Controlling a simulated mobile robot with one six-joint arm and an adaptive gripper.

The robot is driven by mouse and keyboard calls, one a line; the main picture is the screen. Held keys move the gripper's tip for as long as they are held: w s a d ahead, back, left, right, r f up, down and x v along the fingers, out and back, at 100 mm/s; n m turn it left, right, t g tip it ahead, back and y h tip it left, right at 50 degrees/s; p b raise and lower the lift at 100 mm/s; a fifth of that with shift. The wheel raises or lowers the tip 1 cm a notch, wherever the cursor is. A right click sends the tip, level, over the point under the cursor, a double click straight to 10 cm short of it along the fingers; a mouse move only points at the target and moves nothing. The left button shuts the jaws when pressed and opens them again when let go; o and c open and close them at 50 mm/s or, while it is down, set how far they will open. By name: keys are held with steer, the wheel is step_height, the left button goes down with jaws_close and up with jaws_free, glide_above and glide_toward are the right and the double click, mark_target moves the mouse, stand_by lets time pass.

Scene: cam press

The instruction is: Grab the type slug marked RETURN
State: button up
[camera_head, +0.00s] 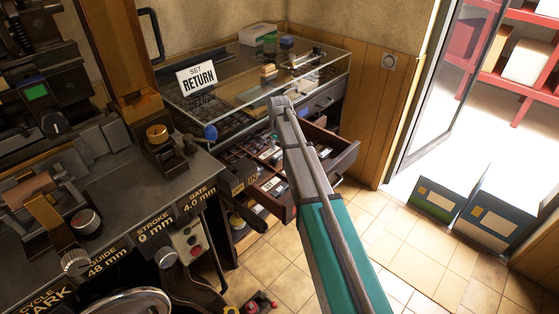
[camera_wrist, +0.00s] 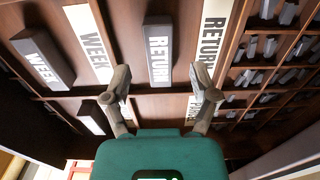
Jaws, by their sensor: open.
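My gripper (camera_wrist: 162,80) is open and empty. Its two grey fingers stand apart, to the left and right of the slug's near end; I cannot tell how far above it they are. A dark slug marked WEEK (camera_wrist: 42,58) lies at left, beside a white WEEK label (camera_wrist: 90,42). In the head view my arm covers part of the open drawer (camera_head: 340,160).
Thin wooden dividers (camera_wrist: 240,30) separate the compartments. Several small grey slugs (camera_wrist: 290,48) lie at right. A glass-topped case (camera_head: 230,90) stands above the drawer, bearing a SET RETURN sign (camera_head: 197,77). The press (camera_head: 110,180) stands at left.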

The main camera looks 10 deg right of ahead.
steer(key=shift+f+b, duration=1)
steer(key=shift+f, duration=0.3)
jaws_close()
